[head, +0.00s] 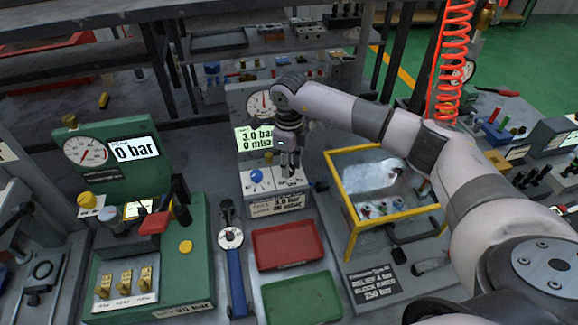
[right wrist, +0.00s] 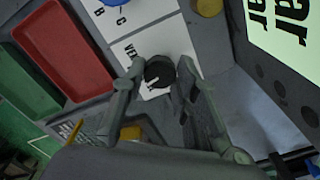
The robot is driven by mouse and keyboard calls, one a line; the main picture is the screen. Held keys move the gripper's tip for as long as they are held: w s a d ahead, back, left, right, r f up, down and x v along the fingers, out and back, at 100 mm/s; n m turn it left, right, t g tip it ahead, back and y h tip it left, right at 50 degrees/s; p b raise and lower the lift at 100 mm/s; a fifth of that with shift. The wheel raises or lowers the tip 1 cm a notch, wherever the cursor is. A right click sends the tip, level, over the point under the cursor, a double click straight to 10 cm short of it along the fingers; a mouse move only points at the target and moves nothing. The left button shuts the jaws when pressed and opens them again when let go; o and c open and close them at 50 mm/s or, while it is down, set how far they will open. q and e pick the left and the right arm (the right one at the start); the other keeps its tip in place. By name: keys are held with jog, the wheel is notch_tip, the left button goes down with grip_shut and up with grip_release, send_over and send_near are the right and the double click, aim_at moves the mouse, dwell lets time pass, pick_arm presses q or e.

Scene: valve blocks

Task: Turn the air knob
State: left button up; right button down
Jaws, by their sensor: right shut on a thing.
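My right gripper (head: 289,165) reaches down onto the white panel of the middle grey station. In the right wrist view its fingers (right wrist: 159,75) are closed around a small black knob (right wrist: 160,71), one on each side. The label beside this knob begins with "VE"; the rest is covered. A blue knob (head: 256,175) is on the neighbouring panel to the left, with the letters B and C beside it in the wrist view. I cannot read the word "air" on any knob. The station's display (head: 256,139) reads 3.0 bar and 0 mbar. My left gripper is not in view.
A red tray (head: 287,247) and a green tray (head: 301,300) lie in front of the station. A yellow-framed clear box (head: 385,180) stands close to the right. A green test unit (head: 150,260) with a yellow knob and gauge is on the left.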

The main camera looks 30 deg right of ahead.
jog(key=shift+m, duration=1.2)
jog(key=shift+r+b, duration=0.1)
jog(key=shift+b, duration=0.2)
jog(key=c, duration=1.2)
grip_release()
jog(key=shift+c, duration=0.2)
notch_tip(320, 180, up, 12)
